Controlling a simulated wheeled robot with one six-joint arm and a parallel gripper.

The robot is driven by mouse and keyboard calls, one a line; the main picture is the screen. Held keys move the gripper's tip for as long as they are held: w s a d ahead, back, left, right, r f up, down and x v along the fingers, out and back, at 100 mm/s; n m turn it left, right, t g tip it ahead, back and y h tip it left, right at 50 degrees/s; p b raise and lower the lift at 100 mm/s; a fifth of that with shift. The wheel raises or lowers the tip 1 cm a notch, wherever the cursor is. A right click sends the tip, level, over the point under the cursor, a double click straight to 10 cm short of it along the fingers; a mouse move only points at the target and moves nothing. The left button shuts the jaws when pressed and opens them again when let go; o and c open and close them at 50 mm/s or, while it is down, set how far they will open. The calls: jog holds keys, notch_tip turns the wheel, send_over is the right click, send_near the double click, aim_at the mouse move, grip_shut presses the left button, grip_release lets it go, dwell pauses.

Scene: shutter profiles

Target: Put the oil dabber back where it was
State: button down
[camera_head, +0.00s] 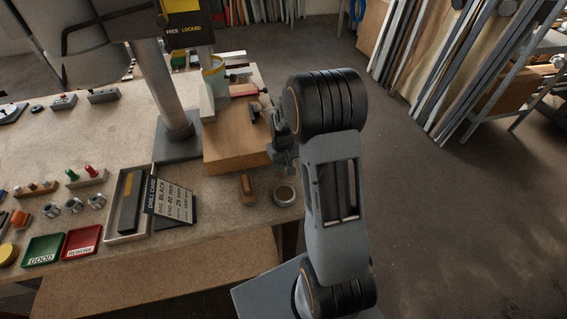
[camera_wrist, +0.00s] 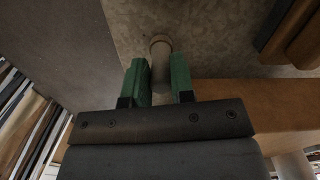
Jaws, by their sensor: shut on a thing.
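In the wrist view, my gripper (camera_wrist: 158,76) has its two green fingers on either side of a pale, round-ended cylindrical piece, which I take to be the oil dabber (camera_wrist: 160,49). It is gripped between the fingers; its far part is hidden. In the head view, my gripper (camera_head: 284,159) is at the bench's right side, beside the wooden block and just above a small round tin (camera_head: 284,195) in the picture. The dabber cannot be made out in the head view.
The wooden block (camera_head: 233,143) stands close to my gripper. A drill card (camera_head: 172,200), a tray with a dark bar (camera_head: 128,203), and green (camera_head: 43,249) and red (camera_head: 82,241) trays are further left.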

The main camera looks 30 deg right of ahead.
jog(key=shift+f, duration=0.2)
jog(key=c, duration=1)
grip_release()
jog(key=shift+r, duration=0.1)
